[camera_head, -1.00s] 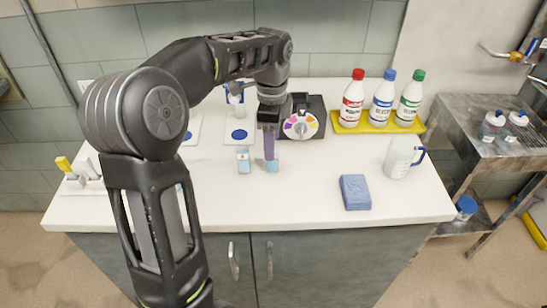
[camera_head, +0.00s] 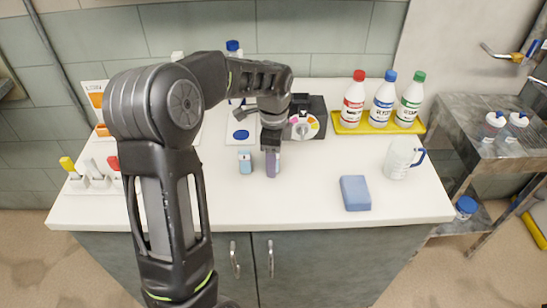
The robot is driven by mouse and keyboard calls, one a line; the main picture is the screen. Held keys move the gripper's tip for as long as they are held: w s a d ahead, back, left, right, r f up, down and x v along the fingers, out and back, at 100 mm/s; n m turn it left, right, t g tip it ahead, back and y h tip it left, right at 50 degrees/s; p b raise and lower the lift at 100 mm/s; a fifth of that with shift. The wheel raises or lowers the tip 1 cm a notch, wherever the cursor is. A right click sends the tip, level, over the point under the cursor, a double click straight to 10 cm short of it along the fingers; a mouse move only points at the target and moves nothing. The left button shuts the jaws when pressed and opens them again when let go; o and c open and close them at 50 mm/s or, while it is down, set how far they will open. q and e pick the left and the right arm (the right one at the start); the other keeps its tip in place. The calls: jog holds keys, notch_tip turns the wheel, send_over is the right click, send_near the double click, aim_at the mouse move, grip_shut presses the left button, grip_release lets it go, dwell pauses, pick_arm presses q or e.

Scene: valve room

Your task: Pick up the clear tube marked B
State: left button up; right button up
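A small clear tube with pale blue contents (camera_head: 245,162) stands upright on the white counter. My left gripper (camera_head: 272,165) points down just to the right of it, at the place where a second small tube stood in the earlier view. Its fingers now cover that spot, so the second tube is mostly hidden. I cannot tell whether the fingers are closed on it. The letters on the tubes are too small to read. My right gripper is out of view.
A black device with a coloured dial (camera_head: 303,126) stands behind the gripper. A yellow tray (camera_head: 347,128) holds three capped bottles. A blue sponge (camera_head: 355,193) and a clear jug (camera_head: 399,160) are at right. The front counter middle is clear.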

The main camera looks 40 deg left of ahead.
pick_arm(q)
jog(key=shift+f, duration=0.6)
jog(key=shift+c, duration=0.4)
grip_shut()
